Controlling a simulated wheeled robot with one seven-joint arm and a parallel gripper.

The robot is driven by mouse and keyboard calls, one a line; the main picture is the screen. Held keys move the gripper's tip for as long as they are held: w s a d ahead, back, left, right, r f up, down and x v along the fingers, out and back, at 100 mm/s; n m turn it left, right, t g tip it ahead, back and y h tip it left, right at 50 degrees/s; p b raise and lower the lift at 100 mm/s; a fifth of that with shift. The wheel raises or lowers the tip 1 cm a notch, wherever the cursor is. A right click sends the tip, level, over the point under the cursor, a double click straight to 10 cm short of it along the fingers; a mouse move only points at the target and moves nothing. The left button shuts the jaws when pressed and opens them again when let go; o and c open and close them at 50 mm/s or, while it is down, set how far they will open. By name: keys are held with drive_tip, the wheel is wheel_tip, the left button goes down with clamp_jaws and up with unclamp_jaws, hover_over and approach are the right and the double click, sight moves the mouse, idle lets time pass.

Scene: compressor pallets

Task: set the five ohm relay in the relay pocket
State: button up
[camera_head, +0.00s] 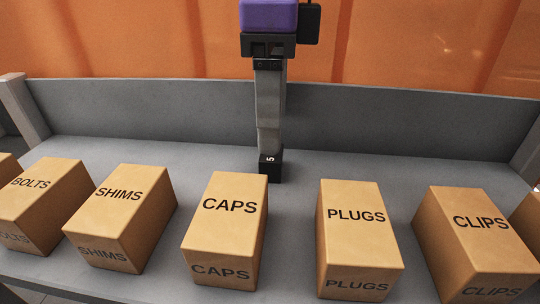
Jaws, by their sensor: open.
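The jaws are open. I cannot tell whether the fingers touch the relay's sides. The relay pocket is not in view.
Cardboard boxes marked BOLTS (36,200), SHIMS (120,205), CAPS (228,222), PLUGS (356,235) and CLIPS (475,235) line the shelf front. A grey back wall (400,120) stands behind. Bare shelf (340,163) lies between the wall and boxes.

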sight(272, 162)
drive_tip(key=shift+f+p, duration=0.45)
drive_tip(key=shift+f, duration=1.9)
clamp_jaws()
drive_tip(key=shift+s+a+r, duration=0.1)
drive_tip(key=shift+r, duration=0.05)
